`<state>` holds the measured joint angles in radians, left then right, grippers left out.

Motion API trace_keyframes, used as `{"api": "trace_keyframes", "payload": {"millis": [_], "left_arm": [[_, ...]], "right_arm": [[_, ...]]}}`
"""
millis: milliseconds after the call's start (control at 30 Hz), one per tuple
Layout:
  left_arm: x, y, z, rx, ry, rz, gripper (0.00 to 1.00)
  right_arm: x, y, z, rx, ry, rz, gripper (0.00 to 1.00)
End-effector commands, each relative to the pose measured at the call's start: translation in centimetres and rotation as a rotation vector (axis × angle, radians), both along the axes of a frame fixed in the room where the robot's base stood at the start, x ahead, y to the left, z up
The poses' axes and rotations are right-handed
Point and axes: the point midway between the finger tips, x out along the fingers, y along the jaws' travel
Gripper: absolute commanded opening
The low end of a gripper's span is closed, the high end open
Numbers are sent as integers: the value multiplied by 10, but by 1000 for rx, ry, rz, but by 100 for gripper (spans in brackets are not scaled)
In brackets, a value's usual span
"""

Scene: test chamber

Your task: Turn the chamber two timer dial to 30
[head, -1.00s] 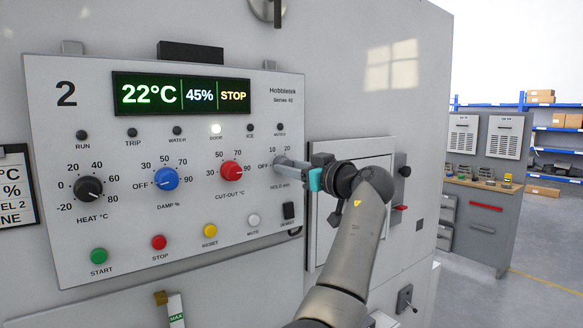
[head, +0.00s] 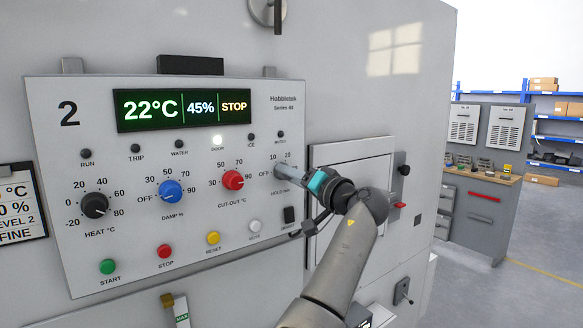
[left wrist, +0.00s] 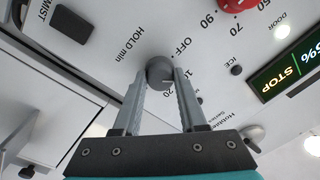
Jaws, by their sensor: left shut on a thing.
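The timer dial (left wrist: 159,70), marked HOLD min, is a small grey knob on the panel marked 2. It shows in the left wrist view with OFF, 10 and 20 printed around it. My left gripper (left wrist: 160,82) is shut on it, one finger on each side. The dial's pointer and the 30 mark cannot be made out. My right gripper is not in view.
On the control panel (head: 120,235) are the red cut-out dial (head: 232,180), blue damp dial (head: 171,191), black heat dial (head: 95,205) and a row of push buttons below. The display (head: 184,108) reads 22°C, 45%, STOP. A black switch (head: 289,215) sits just below my gripper.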

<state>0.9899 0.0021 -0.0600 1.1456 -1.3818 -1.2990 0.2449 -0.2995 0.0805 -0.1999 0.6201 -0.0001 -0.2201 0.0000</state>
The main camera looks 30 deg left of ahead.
Motion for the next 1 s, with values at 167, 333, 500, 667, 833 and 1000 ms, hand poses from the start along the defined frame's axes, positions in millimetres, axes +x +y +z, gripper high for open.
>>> {"api": "trace_keyframes", "payload": {"millis": [167, 333, 500, 667, 833, 1000], "left_arm": [[0, 0, 4, 68, 157, -1, 0], [-1, 0, 4, 129, 308, -1, 0], [-1, 0, 5, 192, 457, -1, 0], [-1, 0, 5, 250, 597, -2, 0], [-1, 1, 5, 312, 748, -2, 0], [-1, 0, 6, 373, 897, -2, 0]], "right_arm": [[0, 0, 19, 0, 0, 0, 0], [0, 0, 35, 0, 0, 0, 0], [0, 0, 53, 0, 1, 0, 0], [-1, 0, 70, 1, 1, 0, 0], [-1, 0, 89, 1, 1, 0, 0], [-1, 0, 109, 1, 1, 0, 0]]}}
